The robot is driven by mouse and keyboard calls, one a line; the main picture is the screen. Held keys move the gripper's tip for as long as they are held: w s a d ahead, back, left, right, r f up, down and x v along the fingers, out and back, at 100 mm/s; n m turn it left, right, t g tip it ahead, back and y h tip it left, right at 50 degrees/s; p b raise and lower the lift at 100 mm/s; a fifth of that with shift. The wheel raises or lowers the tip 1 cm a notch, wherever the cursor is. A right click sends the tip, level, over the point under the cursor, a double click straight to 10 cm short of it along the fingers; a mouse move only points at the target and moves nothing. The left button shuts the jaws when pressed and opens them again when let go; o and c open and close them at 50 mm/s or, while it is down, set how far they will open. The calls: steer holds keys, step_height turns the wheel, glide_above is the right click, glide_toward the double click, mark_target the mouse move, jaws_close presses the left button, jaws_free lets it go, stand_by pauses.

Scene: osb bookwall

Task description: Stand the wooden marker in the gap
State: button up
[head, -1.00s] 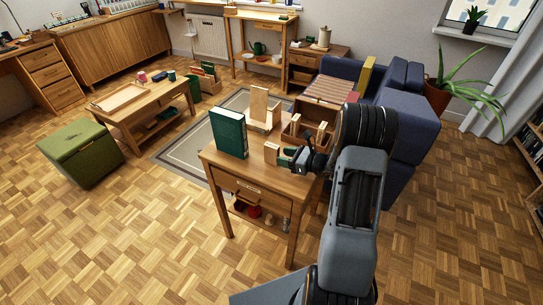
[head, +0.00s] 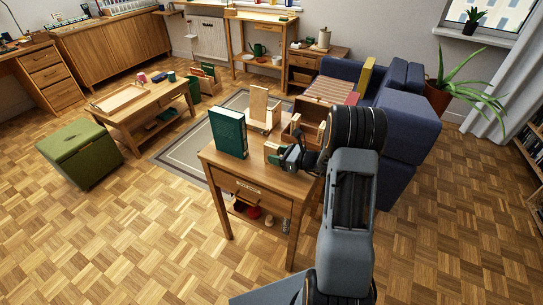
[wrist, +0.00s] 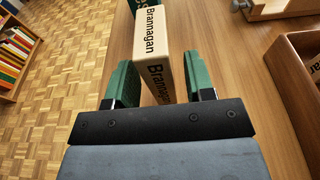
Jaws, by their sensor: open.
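The wooden marker (wrist: 160,50) is a pale block lettered "Brannagan" on two faces. In the wrist view it stands between the two green fingers of my gripper (wrist: 159,62), with no firm grip to be seen. In the head view the marker (head: 270,150) is on the small wooden table, with my gripper (head: 283,157) at its right side. A tall green book (head: 228,133) stands upright to the left of it. I cannot tell for sure which space is the gap.
A pale wooden stand (head: 259,106) is at the back of the table (head: 236,164). An open wooden box (head: 309,113) is close behind my gripper; its wall (wrist: 285,70) shows at right in the wrist view. The table's front left top is clear.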

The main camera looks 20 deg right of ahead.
steer(key=shift+w+a+f, duration=0.15)
steer(key=shift+w+a, duration=0.25)
steer(key=shift+w, duration=0.05)
stand_by(0.3)
jaws_close()
steer(key=shift+r, duration=0.25)
stand_by(0.4)
steer(key=shift+f+v, duration=0.25)
steer(key=shift+v, duration=1.15)
steer(key=shift+f+v, duration=0.25)
steer(key=shift+v, duration=1.15)
steer(key=shift+f+v, duration=0.3)
steer(key=shift+v, duration=1.1)
steer(key=shift+s, duration=0.15)
